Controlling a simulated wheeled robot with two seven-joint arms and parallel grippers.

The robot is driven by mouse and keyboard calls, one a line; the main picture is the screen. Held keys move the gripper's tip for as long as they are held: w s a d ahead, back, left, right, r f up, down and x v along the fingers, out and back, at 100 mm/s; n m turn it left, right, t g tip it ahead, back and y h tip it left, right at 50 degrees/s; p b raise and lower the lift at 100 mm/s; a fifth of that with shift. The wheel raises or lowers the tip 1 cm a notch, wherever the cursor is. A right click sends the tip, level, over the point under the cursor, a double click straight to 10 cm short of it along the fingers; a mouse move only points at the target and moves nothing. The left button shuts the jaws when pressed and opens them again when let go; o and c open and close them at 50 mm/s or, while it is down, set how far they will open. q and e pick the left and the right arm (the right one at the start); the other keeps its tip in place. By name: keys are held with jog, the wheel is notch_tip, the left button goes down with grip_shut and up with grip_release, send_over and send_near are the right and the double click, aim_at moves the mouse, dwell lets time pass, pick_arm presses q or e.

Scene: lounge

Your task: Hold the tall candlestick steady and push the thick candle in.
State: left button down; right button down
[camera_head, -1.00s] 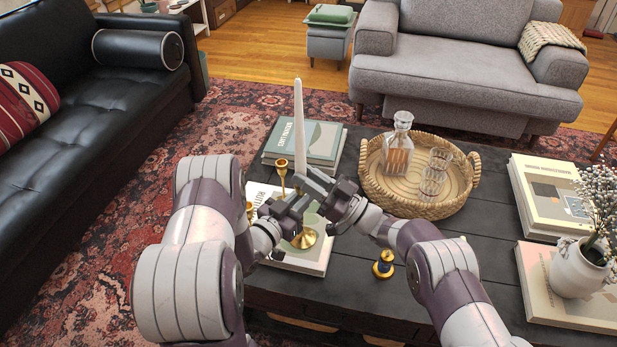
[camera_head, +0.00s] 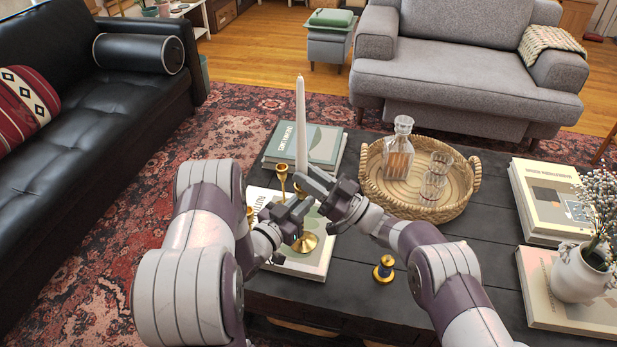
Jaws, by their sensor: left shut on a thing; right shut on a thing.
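The white tapered candle (camera_head: 301,122) stands upright above the coffee table. My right gripper (camera_head: 308,178) is shut on the candle's lower end. The tall gold candlestick shows mainly as its round base (camera_head: 306,243), on a book. My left gripper (camera_head: 294,211) is lower and shut on the candlestick's stem. The candle is above the candlestick, roughly in line with it. The grippers hide the candle's bottom and the candlestick's top, so I cannot tell whether the candle is in the socket.
A smaller gold candlestick (camera_head: 282,182) stands just left of the grippers. Stacked books (camera_head: 325,142) lie behind. A wicker tray (camera_head: 374,190) with a decanter (camera_head: 398,147) and glasses is to the right. A small gold-and-dark object (camera_head: 383,268) stands near the front. Bare tabletop (camera_head: 450,240) lies right of it.

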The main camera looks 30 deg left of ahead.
aim_at(305, 193)
jog(key=shift+f, duration=1.05)
jog(key=shift+s+a+f, duration=0.15)
jog(key=shift+s+f, duration=0.05)
jog(key=shift+s, duration=0.3)
dwell(0.4)
jog(key=shift+f, duration=0.9)
dwell(0.5)
jog(key=shift+r, duration=0.15)
jog(key=shift+s+r+m+h, duration=0.1)
jog(key=shift+r+m+h, duration=0.2)
jog(key=shift+r, duration=0.25)
jog(key=shift+a+r, duration=0.15)
jog(key=shift+r, duration=0.85)
